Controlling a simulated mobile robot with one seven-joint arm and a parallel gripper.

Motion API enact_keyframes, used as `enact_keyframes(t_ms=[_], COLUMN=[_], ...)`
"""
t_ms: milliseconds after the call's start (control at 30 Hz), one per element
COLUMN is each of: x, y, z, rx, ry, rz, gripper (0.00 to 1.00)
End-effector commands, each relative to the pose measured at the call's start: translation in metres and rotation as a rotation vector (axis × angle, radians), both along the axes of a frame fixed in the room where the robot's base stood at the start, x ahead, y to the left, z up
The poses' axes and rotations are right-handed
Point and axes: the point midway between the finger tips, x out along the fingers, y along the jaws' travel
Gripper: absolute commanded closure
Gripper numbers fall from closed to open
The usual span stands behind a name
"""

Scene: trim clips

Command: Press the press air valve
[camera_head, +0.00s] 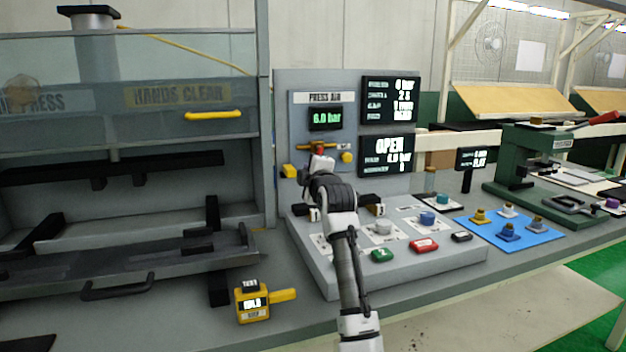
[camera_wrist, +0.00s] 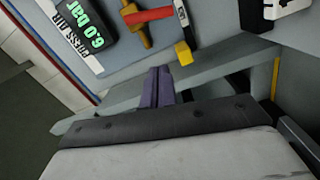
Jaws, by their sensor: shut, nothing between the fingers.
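The press air panel (camera_head: 298,128) stands at the back of the grey console, with a green readout of 6.0 bar (camera_head: 326,119). Below the readout is the valve, a brass-yellow pipe with a red handle (camera_wrist: 150,16) lying across it. In the wrist view the fingertips are apart from the handle and the knob. In the head view my wrist hides the fingers and part of the valve.
The press (camera_head: 190,190) with its yellow-handled guard (camera_head: 213,115) stands left. Green (camera_head: 382,255) and red (camera_head: 424,245) buttons are on the console below my arm. A yellow test device (camera_head: 252,302) is at the front left. A blue mat (camera_head: 535,238) with parts lies right.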

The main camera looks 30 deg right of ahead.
Motion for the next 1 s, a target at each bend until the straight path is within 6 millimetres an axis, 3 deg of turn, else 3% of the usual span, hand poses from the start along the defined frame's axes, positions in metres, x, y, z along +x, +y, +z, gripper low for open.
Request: enact_keyframes(t_ms=[100, 300, 1000], x=[-0.017, -0.032, -0.034], y=[0.004, 0.009, 0.01], z=[-0.002, -0.001, 0.0], rx=[-0.001, 0.0, 0.0], ry=[0.0, 0.0, 0.001], rz=[-0.001, -0.001, -0.001], gripper=[1.0, 1.0, 1.0])
